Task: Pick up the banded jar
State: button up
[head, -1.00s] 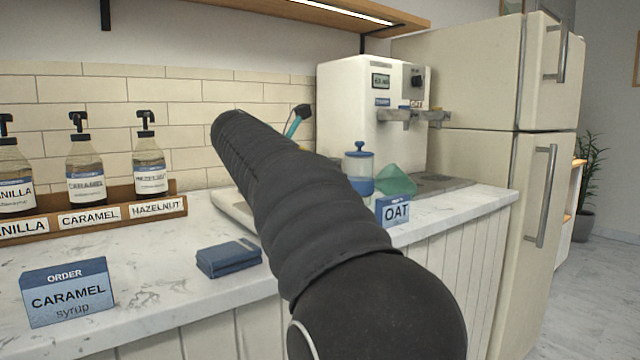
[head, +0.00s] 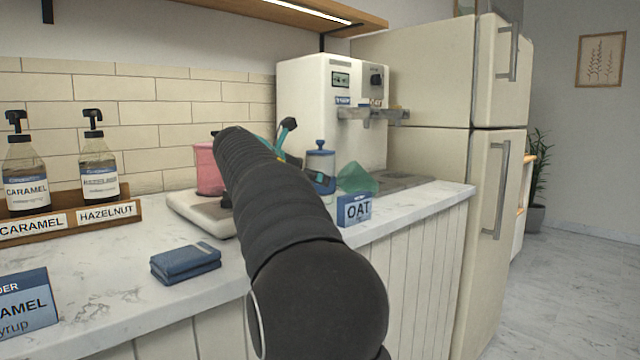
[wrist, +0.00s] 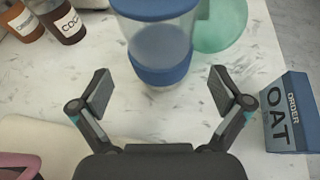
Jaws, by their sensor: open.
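The banded jar (head: 321,165) is clear with a blue lid and a blue band, and stands upright on the counter in front of the white machine. In the wrist view the jar (wrist: 158,45) is just beyond the fingertips, its band low on the body and its top cut off. My gripper (wrist: 160,88) is open and empty, with one finger on each side of the line to the jar. The fingers appear apart from it. In the head view my arm hides most of the gripper, and a dark finger shows beside the jar.
A green translucent object (head: 357,178) stands close to the jar's right. The OAT sign (head: 355,210) is in front, right of my gripper. A pink container (head: 208,168) and pale slab (head: 190,210) lie left. Brown jars (wrist: 66,20) stand farther back. Folded blue cloth (head: 186,263) lies nearer.

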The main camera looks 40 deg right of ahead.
aim_at(316, 151)
jog(key=x, duration=0.4)
jog(key=shift+r, duration=0.1)
jog(key=c, duration=1.7)
notch_tip(316, 151, up, 10)
jog(key=p, duration=0.3)
jog(key=shift+p, duration=0.35)
